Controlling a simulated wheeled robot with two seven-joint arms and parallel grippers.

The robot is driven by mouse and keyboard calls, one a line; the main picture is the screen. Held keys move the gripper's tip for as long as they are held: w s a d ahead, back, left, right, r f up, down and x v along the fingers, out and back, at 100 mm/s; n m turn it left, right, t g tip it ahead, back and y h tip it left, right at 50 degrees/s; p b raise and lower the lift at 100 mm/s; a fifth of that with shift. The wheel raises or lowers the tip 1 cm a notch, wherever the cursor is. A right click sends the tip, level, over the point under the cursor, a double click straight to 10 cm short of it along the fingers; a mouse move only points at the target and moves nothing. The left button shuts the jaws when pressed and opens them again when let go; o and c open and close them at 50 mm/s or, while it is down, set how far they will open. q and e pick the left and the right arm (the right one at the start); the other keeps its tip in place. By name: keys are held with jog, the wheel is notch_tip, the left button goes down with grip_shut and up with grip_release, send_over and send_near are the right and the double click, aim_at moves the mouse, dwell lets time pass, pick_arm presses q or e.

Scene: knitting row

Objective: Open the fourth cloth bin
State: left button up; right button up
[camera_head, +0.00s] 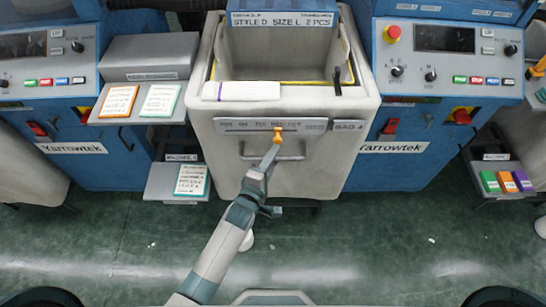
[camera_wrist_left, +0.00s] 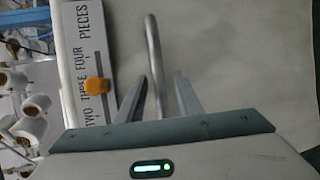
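A pale cloth bin (camera_head: 340,110) stands in the middle of the head view, its top open, under a sign (camera_head: 283,20) reading "STYLE D SIZE L 2 PCS". Its front has a bar handle (camera_head: 297,157) and a grey scale strip with an orange slider (camera_head: 278,134). A small tag (camera_head: 348,125) beside the strip seems to read "BAG 4". My left gripper (camera_head: 270,160) is at the handle. In the left wrist view, my left gripper (camera_wrist_left: 158,95) is open, with the handle bar (camera_wrist_left: 153,50) between its fingers; contact is unclear. My right gripper is out of view.
Blue knitting machines with control panels (camera_head: 45,60) (camera_head: 445,60) flank the bin. Side shelves (camera_head: 160,180) (camera_head: 480,165) hold cards and coloured blocks. A white strip (camera_head: 240,91) lies along the bin's front rim. The green floor (camera_head: 380,240) in front is mostly clear.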

pick_arm(q)
grip_shut()
jog(key=shift+s, duration=0.15)
